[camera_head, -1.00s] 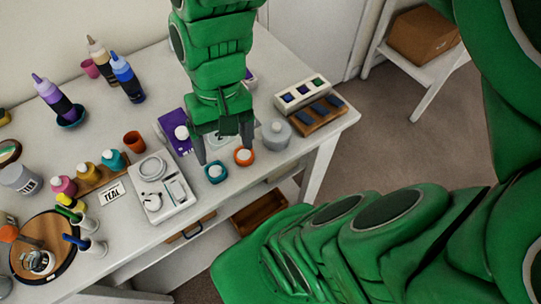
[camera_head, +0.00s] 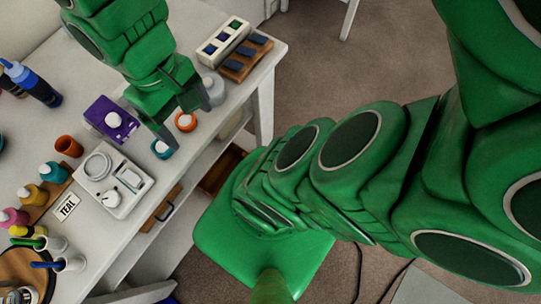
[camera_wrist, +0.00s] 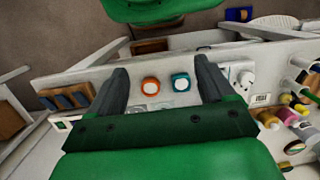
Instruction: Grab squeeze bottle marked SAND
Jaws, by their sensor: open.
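No label reading SAND can be made out in either view. My gripper (camera_head: 188,118) is open and empty above the right part of the table, far to the right of these bottles. Two small jars, one teal (camera_head: 161,149) and one orange (camera_head: 186,122), stand by its fingertips. In the wrist view, the orange jar (camera_wrist: 150,85) and teal jar (camera_wrist: 181,82) show between the spread fingers.
The white table (camera_head: 85,220) also holds a purple box (camera_head: 110,120), a white scale (camera_head: 105,192), a TEAL card (camera_head: 66,207), an orange cup (camera_head: 68,146), paint bottles and a slotted rack (camera_head: 245,60).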

